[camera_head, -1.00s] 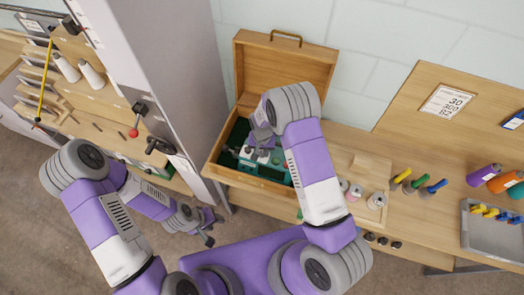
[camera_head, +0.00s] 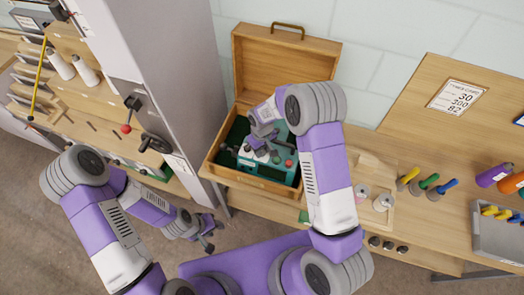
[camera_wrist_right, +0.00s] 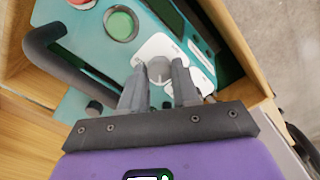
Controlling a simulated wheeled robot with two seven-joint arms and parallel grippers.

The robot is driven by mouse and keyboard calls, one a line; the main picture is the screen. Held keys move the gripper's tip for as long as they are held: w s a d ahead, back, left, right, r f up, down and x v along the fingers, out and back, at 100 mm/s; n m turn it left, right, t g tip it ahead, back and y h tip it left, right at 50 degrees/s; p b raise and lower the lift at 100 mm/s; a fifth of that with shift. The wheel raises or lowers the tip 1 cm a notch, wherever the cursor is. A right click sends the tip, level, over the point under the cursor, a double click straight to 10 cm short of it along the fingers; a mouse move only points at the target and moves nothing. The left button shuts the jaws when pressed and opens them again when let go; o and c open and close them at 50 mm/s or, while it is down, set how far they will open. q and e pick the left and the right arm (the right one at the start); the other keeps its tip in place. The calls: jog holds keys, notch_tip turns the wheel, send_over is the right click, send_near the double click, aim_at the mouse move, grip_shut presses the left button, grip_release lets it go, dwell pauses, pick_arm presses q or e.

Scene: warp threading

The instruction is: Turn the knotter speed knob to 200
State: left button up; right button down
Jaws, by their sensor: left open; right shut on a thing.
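The teal knotter (camera_head: 283,172) sits inside an open wooden case on the bench. In the right wrist view its teal panel (camera_wrist_right: 88,47) carries a grey round knob (camera_wrist_right: 159,70) on a white plate. My right gripper (camera_wrist_right: 158,84) is shut on this knob, one finger at each side. Its scale marks are too small to read. In the head view my right gripper (camera_head: 264,140) is over the knotter and partly hidden by its arm. My left gripper (camera_head: 207,236) is open and empty, low in front of the bench, away from the case.
The wooden case (camera_head: 212,163) has its lid (camera_head: 285,65) raised behind the knotter. A green button (camera_wrist_right: 121,24) and a dark curved handle (camera_wrist_right: 70,66) are near my right gripper. A card (camera_head: 458,97) shows 30, 200 and 82. Coloured spools stand at right.

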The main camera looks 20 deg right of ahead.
jog(key=shift+n, duration=0.6)
jog(key=c, duration=0.8)
grip_release()
